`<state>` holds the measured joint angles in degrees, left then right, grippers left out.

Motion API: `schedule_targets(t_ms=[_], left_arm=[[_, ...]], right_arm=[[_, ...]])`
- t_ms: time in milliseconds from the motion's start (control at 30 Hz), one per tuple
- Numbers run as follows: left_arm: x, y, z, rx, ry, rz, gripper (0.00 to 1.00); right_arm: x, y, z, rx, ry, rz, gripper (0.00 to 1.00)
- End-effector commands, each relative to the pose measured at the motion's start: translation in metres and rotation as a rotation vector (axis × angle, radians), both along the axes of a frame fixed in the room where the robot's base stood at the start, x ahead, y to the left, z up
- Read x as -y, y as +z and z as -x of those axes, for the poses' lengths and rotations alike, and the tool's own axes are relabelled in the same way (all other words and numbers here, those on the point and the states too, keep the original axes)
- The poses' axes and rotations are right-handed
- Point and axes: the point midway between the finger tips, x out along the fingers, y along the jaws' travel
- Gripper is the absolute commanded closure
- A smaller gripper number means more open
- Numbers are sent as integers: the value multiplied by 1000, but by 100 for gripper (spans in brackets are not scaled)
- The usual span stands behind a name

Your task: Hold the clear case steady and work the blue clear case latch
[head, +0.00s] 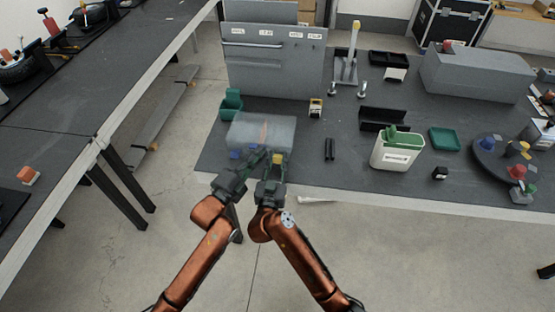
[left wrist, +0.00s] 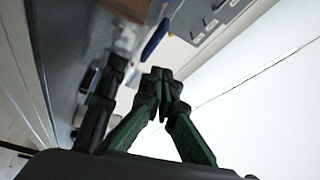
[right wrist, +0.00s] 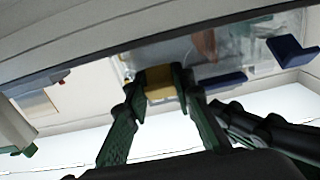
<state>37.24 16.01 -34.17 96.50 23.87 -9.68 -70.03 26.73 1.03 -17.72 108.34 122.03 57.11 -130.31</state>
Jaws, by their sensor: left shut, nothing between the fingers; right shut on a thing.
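The clear case (head: 262,132) sits near the front left edge of the grey table, with a reddish item visible inside. Blue latch parts show on its front: one at the left (head: 234,154), another partly behind my left gripper. The right wrist view shows a bar-like blue part (right wrist: 222,80) and an angled blue part (right wrist: 288,50). My right gripper (right wrist: 160,84) is shut on a yellow part (right wrist: 160,80) at the case's front. My left gripper (left wrist: 163,76) is shut and empty, close to the case front; a blue part (left wrist: 155,40) appears beyond its fingertips. Contact cannot be told.
A green bin (head: 231,105) stands behind the case at left, and a grey panel (head: 272,70) rises behind. Dark rods (head: 329,149) and a white bin (head: 397,152) with green contents stand to the right.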

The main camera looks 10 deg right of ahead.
Motion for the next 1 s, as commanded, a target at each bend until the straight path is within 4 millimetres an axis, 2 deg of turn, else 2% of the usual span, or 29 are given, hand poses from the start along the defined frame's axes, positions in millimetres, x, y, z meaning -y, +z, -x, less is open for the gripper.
schedule_targets(t_ms=[133,267,367,600,800,1000], left_arm=[[5,4,6,115,-9,-354,100],[-3,2,14,217,-26,-669,100],[-17,1,21,297,-45,-913,100],[-69,5,40,454,-111,-1446,100],[-105,10,51,512,-160,-1710,100],[-115,9,53,524,-178,-1785,100]], right_arm=[[0,-1,0,-1,0,0,100],[0,-1,0,-1,0,0,100],[0,-1,0,-1,0,0,100],[0,-1,0,-1,0,0,100],[0,-1,0,-1,0,0,100],[0,-1,0,-1,0,0,100]])
